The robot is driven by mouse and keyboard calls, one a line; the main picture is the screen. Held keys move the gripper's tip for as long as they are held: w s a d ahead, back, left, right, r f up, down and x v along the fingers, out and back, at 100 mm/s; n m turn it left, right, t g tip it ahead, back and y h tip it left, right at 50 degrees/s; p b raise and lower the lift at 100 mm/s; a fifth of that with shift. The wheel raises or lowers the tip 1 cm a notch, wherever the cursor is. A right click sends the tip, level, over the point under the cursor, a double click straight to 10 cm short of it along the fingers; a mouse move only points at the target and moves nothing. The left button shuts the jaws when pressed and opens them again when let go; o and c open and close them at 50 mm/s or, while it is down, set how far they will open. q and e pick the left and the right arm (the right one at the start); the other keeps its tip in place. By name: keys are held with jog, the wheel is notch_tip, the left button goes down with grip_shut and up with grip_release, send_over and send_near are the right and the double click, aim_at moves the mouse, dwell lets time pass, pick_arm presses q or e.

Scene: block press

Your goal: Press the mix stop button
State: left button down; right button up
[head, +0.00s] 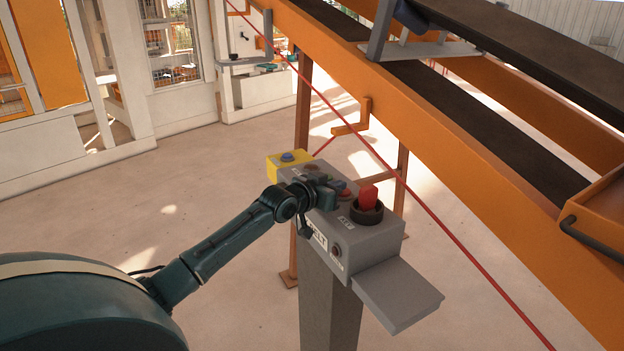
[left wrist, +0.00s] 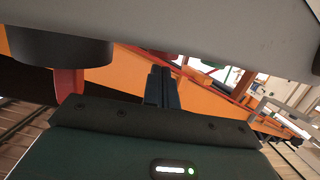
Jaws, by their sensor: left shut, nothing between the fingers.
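A grey control box (head: 372,241) stands on a grey post (head: 326,305). Its top carries a large red switch (head: 368,196) in a black ring, a red button (head: 346,194) beside it, and another reddish button (head: 312,167) farther back. I cannot read which one is the mix stop button; small labels are blurred or covered. My left gripper (head: 338,186) is shut and empty, low over the box top close to the red button; contact cannot be told. In the left wrist view its fingers (left wrist: 162,87) are together, with the red switch (left wrist: 68,82) to the left. My right gripper is not in view.
A yellow box (head: 275,167) with a blue button adjoins the back end. The front face has a "BELT" label (head: 318,237) and a small button (head: 336,249). A grey shelf (head: 398,294) juts out at front. An orange conveyor frame (head: 450,135) and red cord (head: 440,222) run behind.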

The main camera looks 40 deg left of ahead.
pick_arm(q)
jog(key=shift+s+a+r+b, duration=0.1)
jog(key=shift+s+r+b, duration=0.2)
jog(key=shift+s+r, duration=0.85)
jog(key=b+v, duration=0.1)
jog(key=v, duration=0.6)
jog(key=shift+s+r, duration=0.35)
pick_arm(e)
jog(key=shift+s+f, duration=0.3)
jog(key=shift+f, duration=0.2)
